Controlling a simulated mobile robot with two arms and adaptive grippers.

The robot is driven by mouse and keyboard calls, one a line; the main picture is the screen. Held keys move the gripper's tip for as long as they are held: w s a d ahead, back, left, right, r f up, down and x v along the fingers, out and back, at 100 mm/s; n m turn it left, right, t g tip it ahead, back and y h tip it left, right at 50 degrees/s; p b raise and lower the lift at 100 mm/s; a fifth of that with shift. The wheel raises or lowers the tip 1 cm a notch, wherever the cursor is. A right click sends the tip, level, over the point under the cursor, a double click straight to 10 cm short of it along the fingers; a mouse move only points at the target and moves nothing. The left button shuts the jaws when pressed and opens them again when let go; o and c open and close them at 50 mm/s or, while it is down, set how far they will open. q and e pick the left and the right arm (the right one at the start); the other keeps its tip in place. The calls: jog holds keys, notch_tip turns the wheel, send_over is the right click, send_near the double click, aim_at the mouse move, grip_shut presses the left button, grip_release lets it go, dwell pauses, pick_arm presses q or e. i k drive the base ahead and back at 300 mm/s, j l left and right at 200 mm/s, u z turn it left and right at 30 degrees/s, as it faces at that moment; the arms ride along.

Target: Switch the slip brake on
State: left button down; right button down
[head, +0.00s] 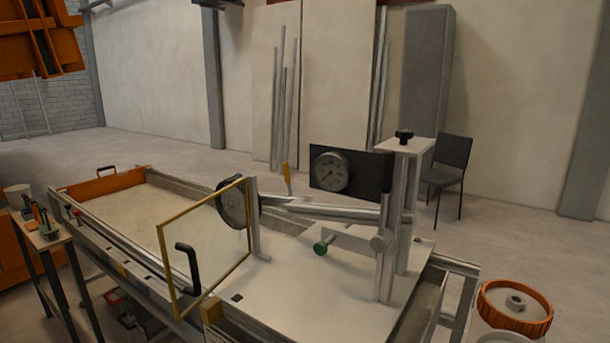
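No part in the head view is clearly marked as the slip brake, so I cannot tell which it is. The tilting sandbed (155,250) is a long metal-railed trough with pale sand. A black knob (404,135) tops a pale post. A round dial gauge (332,171) is on a dark panel. A small red part (77,212) sits on the left rail. Neither of my grippers shows.
A yellow-framed clear panel (208,243) with a black handle (187,265) stands upright across the bed. A small tool table (47,237) is at left. An orange-rimmed drum (514,307) stands at lower right. A dark chair (447,170) is behind; open floor lies right of the bed.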

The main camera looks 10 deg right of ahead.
aim_at(285, 166)
jog(key=i+j+z, duration=0.2)
jog(key=j, duration=0.15)
jog(key=i+j+z, duration=0.15)
jog(key=j, duration=0.2)
jog(key=j+z, duration=0.2)
jog(key=j, duration=0.2)
jog(key=i+j+z, duration=0.2)
jog(key=j, duration=0.2)
jog(key=i+j, duration=0.1)
jog(key=j, duration=0.7)
jog(key=i+j+z, duration=0.1)
jog(key=j, duration=0.75)
jog(key=i+j, duration=0.15)
jog(key=j, duration=1.45)
jog(key=i+j+z, duration=0.1)
jog(key=j, duration=0.75)
jog(key=i, duration=0.05)
